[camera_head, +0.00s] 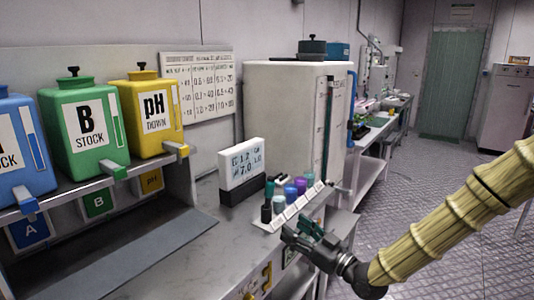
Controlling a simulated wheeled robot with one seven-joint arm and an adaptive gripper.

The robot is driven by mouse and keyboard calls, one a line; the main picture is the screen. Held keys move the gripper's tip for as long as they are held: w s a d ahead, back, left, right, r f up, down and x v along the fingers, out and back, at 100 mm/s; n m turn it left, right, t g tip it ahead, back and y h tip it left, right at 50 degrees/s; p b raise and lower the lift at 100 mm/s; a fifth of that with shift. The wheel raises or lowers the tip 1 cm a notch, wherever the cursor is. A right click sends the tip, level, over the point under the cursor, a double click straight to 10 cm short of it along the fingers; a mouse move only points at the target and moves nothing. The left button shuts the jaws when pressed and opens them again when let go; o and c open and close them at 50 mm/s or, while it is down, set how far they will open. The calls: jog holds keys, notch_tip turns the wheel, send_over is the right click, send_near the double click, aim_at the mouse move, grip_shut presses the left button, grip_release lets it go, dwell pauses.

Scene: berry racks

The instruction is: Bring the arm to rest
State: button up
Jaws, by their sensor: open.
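My gripper (312,240) is at the lower middle of the head view, at the end of my arm, which comes in from the right. It is dark with greenish finger parts and is open, with nothing seen between its fingers. It appears close to the front edge of the grey counter (210,234), near a pale rack of small coloured bottles (290,208). I cannot tell whether it touches the rack or the counter.
Blue, green (85,125) and yellow (150,112) stock containers stand on a shelf at left. A large white tank (290,115) stands beyond. The patterned floor (440,200) at right looks clear up to a green door (452,80).

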jog(key=s+d+f+m+g+h, duration=0.1)
jog(key=s+f+m+g+h, duration=0.3)
jog(key=f, duration=0.6)
jog(key=s+d+f+h, duration=0.1)
jog(key=s+f, duration=0.5)
jog(key=f, duration=0.4)
jog(key=s+d+f+m+g+h, duration=0.1)
jog(key=s+f+m+g+h, duration=0.15)
jog(key=s+f, duration=0.55)
jog(key=s+d+f+m+g+h, duration=0.1)
jog(key=s+d+f+g+h, duration=0.1)
jog(key=s+f, duration=0.3)
jog(key=s+d+f+m+g+h, duration=0.1)
jog(key=s+d+f, duration=0.4)
jog(key=s, duration=0.7)
jog(key=s+d+f+m+g+h+p, duration=0.1)
jog(key=s+d+f+g+h, duration=0.2)
jog(key=s, duration=0.5)
notch_tip(320, 180, down, 2)
jog(key=shift+s+d+f+g, duration=0.2)
jog(key=shift+s+d+g, duration=0.1)
jog(key=shift+d+g, duration=0.4)
